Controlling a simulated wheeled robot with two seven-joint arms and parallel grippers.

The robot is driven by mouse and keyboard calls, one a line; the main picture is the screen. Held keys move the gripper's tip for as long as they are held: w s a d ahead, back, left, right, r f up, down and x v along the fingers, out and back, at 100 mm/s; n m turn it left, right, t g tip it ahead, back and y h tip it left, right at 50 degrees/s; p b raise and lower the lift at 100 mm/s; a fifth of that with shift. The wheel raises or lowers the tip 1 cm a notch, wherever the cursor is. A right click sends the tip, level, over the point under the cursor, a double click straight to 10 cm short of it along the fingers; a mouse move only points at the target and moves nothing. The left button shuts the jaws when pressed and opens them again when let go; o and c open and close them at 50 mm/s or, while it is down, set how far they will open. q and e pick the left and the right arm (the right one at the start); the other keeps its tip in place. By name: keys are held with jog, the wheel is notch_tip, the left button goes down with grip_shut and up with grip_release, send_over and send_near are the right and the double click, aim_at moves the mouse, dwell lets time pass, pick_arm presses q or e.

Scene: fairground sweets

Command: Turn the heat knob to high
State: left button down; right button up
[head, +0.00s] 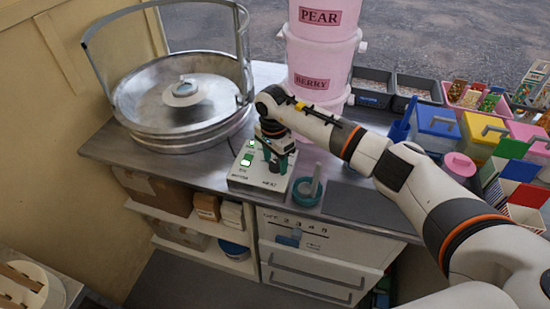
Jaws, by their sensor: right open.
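A pale control box (240,180) stands near the front edge of the metal counter. Green-lit switches (246,159) show on its left side, with small lettering on its front that is hard to read. My right gripper (275,165) points down over the right part of this box, with its jaws open. The heat knob itself is hidden or too small to make out under the gripper, and I cannot tell whether the fingers touch it. My left gripper is out of view.
A round metal candyfloss pan (135,117) stands behind left. Pink tubs (318,60) labelled PEAR and BERRY stand behind my right arm. A teal ring-shaped holder (307,192) sits close right of the box, then a dark mat (362,207). Coloured bins (437,125) fill the right.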

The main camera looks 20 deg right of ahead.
jog(key=shift+c, duration=0.5)
jog(key=c, duration=0.9)
jog(key=shift+o, duration=0.2)
